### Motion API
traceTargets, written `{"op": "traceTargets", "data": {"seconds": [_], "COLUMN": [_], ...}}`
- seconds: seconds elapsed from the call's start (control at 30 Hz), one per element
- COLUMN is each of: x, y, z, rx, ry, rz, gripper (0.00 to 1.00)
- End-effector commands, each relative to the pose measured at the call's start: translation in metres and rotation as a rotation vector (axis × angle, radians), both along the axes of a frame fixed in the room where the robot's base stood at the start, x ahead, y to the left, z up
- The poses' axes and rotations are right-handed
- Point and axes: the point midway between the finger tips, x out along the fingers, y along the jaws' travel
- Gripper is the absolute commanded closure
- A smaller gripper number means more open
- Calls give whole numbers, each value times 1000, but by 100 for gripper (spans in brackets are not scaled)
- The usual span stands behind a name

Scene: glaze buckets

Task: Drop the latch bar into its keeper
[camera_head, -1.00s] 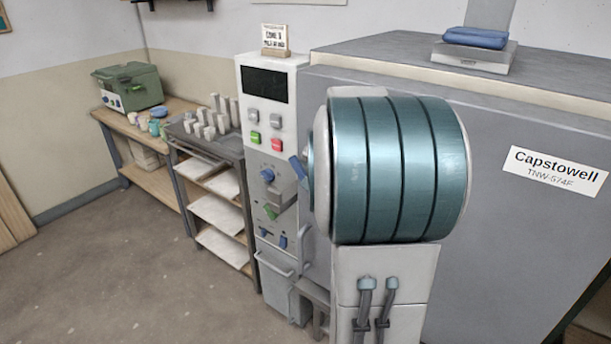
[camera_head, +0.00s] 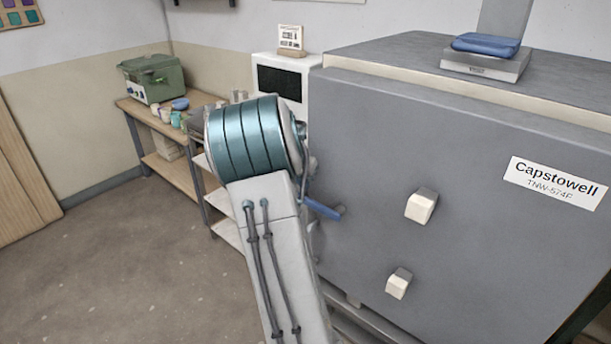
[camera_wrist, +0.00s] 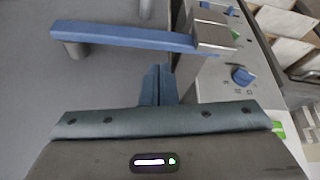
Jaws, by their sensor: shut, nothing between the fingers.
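The latch bar (camera_wrist: 130,36) is a blue bar lying nearly level across the top left of the wrist view. A short grey post (camera_wrist: 76,49) stands at its left end. Its right end meets a grey metal block (camera_wrist: 213,33) beside the control panel; I cannot tell whether this is the keeper or the pivot, or whether the bar is seated. In the head view the bar's blue end (camera_head: 322,208) shows against the grey door, the rest hidden by my arm. My gripper (camera_wrist: 156,72) is shut and empty, its fingertips apart from the bar in the picture.
Two white blocks stick out of the kiln door, an upper one (camera_head: 421,205) and a lower one (camera_head: 398,283). The control panel with a blue knob (camera_wrist: 242,75) is close by in the wrist view. Open floor (camera_head: 150,270) lies to the left.

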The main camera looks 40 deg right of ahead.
Motion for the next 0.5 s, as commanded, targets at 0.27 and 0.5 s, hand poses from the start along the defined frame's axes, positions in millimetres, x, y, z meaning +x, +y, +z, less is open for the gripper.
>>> {"op": "traceTargets", "data": {"seconds": [0.27,0.5], "x": [8,9], "y": [3,5], "z": [-24,-37], "rx": [-33,-29], "ry": [170,168], "rz": [2,2], "gripper": [100,100]}}
